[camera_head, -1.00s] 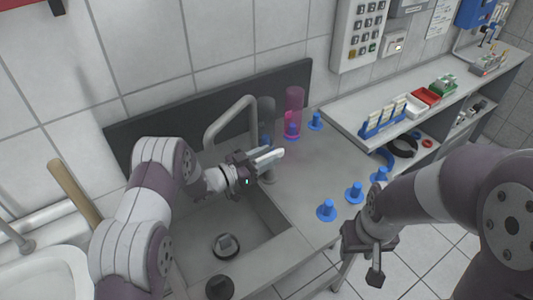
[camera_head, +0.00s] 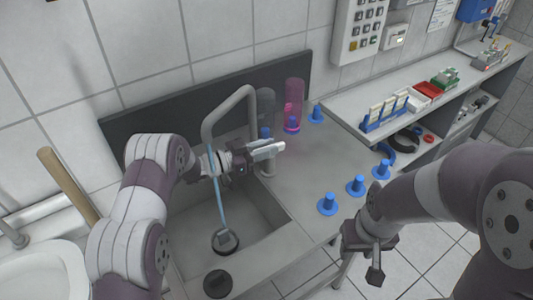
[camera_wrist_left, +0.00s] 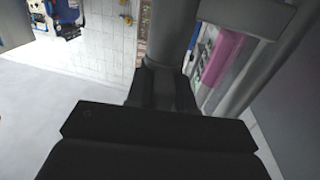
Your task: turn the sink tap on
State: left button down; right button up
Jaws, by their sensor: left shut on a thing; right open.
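The grey sink tap (camera_head: 243,93) has a tall bent spout over the sink basin (camera_head: 195,215). A thin blue stream of water (camera_head: 220,200) runs from the spout down to the drain. My left gripper (camera_head: 276,147) is beside the tap's upright, over the basin's back right edge, and is shut on part of the tap. The fingers hide the exact grip. In the left wrist view a grey upright (camera_wrist_left: 168,35) stands just beyond the dark gripper body. My right gripper (camera_head: 372,258) is open and empty in front of the counter.
Several blue pegs (camera_head: 327,204) stand on the counter right of the sink. A pink translucent cylinder (camera_head: 293,98) and a dark cylinder (camera_head: 265,105) stand behind my left gripper. A shelf with a blue tube rack (camera_head: 385,118) is at the right.

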pick_arm(q)
jog(key=m+g+b, duration=0.1)
jog(key=m+g+h+b, duration=0.1)
jog(key=g+b, duration=0.2)
jog(key=shift+w+a+f+m, duration=0.1)
jog(key=shift+w+f+m, duration=0.05)
jog(key=shift+f+m, duration=0.2)
jog(key=shift+r+m+g+h+b, duration=0.25)
jog(key=shift+m+g+b, duration=0.4)
jog(key=shift+g+b, duration=0.35)
jog(key=shift+r+m+g, duration=0.1)
jog(key=shift+m+g, duration=0.2)
jog(key=shift+g, duration=0.2)
jog(key=shift+r, duration=0.1)
jog(key=c, duration=1.1)
grip_release()
jog(key=shift+a, duration=0.1)
